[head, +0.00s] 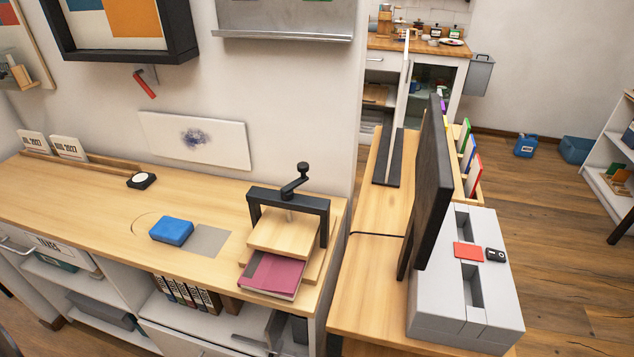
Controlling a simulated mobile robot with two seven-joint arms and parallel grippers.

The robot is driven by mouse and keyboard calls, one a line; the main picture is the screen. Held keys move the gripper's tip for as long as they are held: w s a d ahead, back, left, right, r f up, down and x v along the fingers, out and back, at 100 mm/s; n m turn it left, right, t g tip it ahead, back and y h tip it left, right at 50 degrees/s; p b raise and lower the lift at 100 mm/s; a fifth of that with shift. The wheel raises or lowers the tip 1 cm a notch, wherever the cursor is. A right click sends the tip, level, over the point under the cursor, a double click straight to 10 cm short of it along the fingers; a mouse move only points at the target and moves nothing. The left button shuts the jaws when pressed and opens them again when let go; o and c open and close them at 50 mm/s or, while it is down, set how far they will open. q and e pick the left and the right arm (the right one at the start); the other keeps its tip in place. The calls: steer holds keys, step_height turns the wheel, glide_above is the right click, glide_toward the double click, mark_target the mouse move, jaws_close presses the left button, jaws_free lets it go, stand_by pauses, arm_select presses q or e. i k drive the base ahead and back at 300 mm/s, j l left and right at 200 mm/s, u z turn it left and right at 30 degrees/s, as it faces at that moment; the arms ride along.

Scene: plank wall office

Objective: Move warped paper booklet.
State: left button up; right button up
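A magenta booklet (273,276) with pale page edges lies at the front of a small screw press on the wooden counter. Its back part is hidden under the press's wooden plate (284,233); I cannot tell whether the plate touches it. Its front edge faces the counter's front edge. Whether its cover is warped is too small to tell. The press has a black frame (318,207) and a black crank handle (295,180) on top. Neither of my grippers is in view.
A blue block (171,231) sits beside a grey square (209,241) left of the press. Right of the press, a desk holds a dark monitor (432,185) and a grey box (430,310). The counter's left part is mostly clear.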

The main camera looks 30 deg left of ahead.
mark_target(272, 275)
steer(key=j+u, duration=0.2)
steer(key=u, duration=0.2)
steer(key=k+j+u, duration=0.1)
steer(key=u, duration=0.35)
steer(key=i+j, duration=0.05)
steer(key=j, duration=0.05)
